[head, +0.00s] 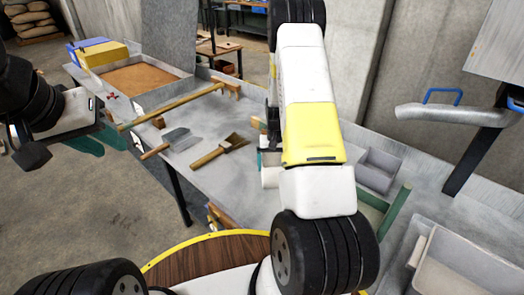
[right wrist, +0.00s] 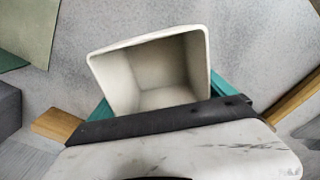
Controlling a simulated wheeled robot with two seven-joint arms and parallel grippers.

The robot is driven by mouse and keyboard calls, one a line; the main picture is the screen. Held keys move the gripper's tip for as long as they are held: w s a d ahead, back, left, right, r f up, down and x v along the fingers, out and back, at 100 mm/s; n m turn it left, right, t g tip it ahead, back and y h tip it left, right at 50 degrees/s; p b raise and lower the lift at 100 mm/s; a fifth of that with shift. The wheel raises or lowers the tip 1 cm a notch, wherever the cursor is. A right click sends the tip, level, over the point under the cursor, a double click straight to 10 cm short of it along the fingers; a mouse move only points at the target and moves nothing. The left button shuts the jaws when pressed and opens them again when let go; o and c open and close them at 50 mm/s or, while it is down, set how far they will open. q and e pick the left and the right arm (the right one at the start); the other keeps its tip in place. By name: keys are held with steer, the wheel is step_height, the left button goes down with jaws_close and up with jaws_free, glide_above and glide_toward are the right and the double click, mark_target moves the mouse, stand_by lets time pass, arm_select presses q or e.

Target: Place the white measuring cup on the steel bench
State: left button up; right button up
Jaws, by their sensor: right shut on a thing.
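The white measuring cup (right wrist: 150,75) is a squarish hollow cup with its open mouth toward the right wrist camera. My right gripper (right wrist: 162,98) has its teal fingers on either side of it and is shut on it. In the head view a pale part of the cup (head: 270,177) shows beside my right arm, which hides the rest. It is over the grey steel bench (head: 215,190); I cannot tell whether it touches it. My left gripper (head: 97,142) is empty, with its teal fingers apart, off the bench's left side.
A brush (head: 222,149) and a scraper with a wooden handle (head: 168,143) lie on the bench left of the cup. Grey bins (head: 378,172) and a green bar (head: 396,212) are at the right. The front middle is fairly clear.

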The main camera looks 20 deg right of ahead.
steer(key=shift+f, duration=0.2)
steer(key=o, duration=1.2)
steer(key=shift+r, duration=0.1)
steer(key=s+a+r+t, duration=0.1)
steer(key=s+a+r, duration=0.1)
steer(key=r, duration=1)
steer(key=s+a+r+t, duration=0.1)
steer(key=s+a+r, duration=0.1)
steer(key=r, duration=1)
steer(key=s+a+r+n+t, duration=0.1)
steer(key=s+a+r, duration=0.2)
steer(key=s, duration=0.4)
steer(key=s+a+r+n+t+y, duration=0.1)
steer(key=s+a+r, duration=0.2)
steer(key=s+r, duration=0.3)
steer(key=s+a+r+n+t+y, duration=0.1)
steer(key=s+a+r+t, duration=0.1)
steer(key=s+r, duration=0.3)
steer(key=shift+s+a+r+n, duration=0.1)
steer(key=shift+s+a, duration=0.2)
steer(key=shift+s, duration=0.3)
steer(key=shift+s+a+n, duration=0.1)
steer(key=shift+s+a, duration=0.15)
steer(key=shift+s, duration=0.4)
steer(key=shift+s+a+r+n, duration=0.1)
steer(key=shift+s+a, duration=0.2)
steer(key=shift+s, duration=0.3)
